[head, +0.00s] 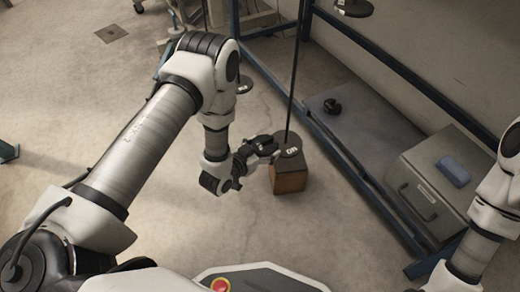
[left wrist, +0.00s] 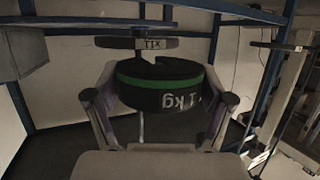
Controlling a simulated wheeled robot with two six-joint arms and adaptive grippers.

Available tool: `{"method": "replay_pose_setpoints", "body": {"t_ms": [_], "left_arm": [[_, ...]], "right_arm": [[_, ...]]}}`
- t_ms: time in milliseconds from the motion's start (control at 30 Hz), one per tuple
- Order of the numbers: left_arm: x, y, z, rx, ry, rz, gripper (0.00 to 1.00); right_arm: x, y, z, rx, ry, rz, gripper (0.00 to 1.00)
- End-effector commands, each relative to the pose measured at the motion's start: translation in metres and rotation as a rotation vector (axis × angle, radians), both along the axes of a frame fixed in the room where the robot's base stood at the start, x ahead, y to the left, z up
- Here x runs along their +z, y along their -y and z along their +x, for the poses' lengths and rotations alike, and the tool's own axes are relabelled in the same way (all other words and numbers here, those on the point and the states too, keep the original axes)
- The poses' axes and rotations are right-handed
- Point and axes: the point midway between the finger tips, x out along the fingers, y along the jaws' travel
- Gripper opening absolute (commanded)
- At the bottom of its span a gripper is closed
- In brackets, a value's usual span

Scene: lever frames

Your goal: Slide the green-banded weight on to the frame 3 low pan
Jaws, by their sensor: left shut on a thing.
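The green-banded weight (left wrist: 160,87) is a black slotted disc with a green stripe and a 1 kg marking, seen large in the left wrist view. My left gripper (left wrist: 160,100) is shut on it, a finger at each side. In the head view my left gripper (head: 258,150) is just left of a low dark disc-shaped pan (head: 289,143) on a thin rod. The weight is small and mostly hidden by the fingers there. A labelled disc (left wrist: 136,42) shows behind the weight in the left wrist view. I cannot read the frame number. My right gripper is out of view.
A wooden block (head: 289,178) stands under the pan. Another dark disc (head: 244,85) is farther back, and one (head: 353,7) hangs at top right. Blue frame rails (head: 345,150) and a grey case (head: 445,180) lie to the right.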

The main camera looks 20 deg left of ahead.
Motion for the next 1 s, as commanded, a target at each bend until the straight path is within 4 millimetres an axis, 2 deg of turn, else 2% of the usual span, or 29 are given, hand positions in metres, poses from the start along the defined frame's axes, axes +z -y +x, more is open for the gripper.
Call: {"method": "replay_pose_setpoints", "body": {"t_ms": [433, 1000], "left_arm": [[0.001, 0.014, 0.019, -0.001, 0.007, -0.001, 0.12], [0.002, 0.018, 0.023, 0.0, 0.005, -0.001, 0.12]], "right_arm": [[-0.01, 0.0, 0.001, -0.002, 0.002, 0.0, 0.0], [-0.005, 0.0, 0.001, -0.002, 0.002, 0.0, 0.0]]}}
